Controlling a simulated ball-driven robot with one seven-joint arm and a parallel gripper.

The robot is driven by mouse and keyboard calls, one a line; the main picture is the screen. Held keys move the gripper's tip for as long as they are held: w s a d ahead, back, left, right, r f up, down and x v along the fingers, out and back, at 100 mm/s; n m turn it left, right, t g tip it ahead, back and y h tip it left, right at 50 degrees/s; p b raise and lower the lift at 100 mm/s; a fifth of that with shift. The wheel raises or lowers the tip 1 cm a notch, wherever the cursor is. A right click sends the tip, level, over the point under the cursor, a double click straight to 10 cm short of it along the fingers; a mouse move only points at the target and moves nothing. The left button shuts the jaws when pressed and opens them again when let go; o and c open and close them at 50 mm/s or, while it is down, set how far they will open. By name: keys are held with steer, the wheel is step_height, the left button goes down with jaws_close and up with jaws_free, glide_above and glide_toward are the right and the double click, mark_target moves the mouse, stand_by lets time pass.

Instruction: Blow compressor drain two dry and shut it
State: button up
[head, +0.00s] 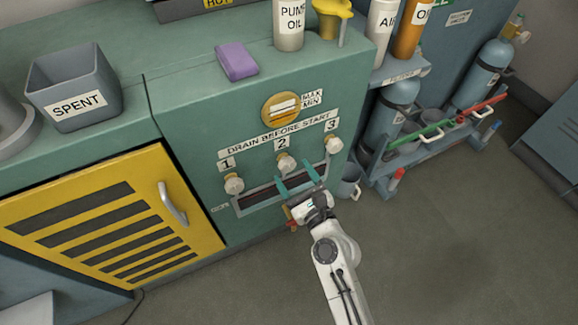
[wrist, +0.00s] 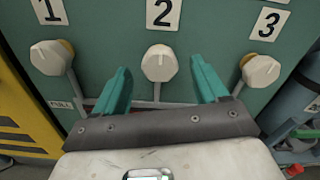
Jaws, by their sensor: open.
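Drain two is a cream knob (head: 285,164) under the "2" label on the green compressor panel, between drain one (head: 233,184) and drain three (head: 333,145). In the wrist view the drain two knob (wrist: 160,62) shows straight ahead, between and beyond my fingertips. My gripper (head: 297,180) is open, with its two teal fingers pointing at the panel just below knob two. It also shows in the wrist view (wrist: 160,85), with nothing between the fingers. A gap seems to remain between fingers and knob. A dark slotted tray (head: 248,205) lies below the knobs, partly hidden by my gripper.
A yellow louvred door (head: 110,235) with a handle is at left. A grey "SPENT" bin (head: 75,90) and a purple block (head: 237,62) sit on top. A rack with blue cylinders (head: 388,120) stands at right. Floor at lower right (head: 460,250) is clear.

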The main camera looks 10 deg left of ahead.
mark_target(289, 168)
steer(key=shift+x, duration=1.8)
steer(key=shift+c, duration=0.4)
steer(key=c, duration=0.9)
steer(key=shift+c, duration=0.2)
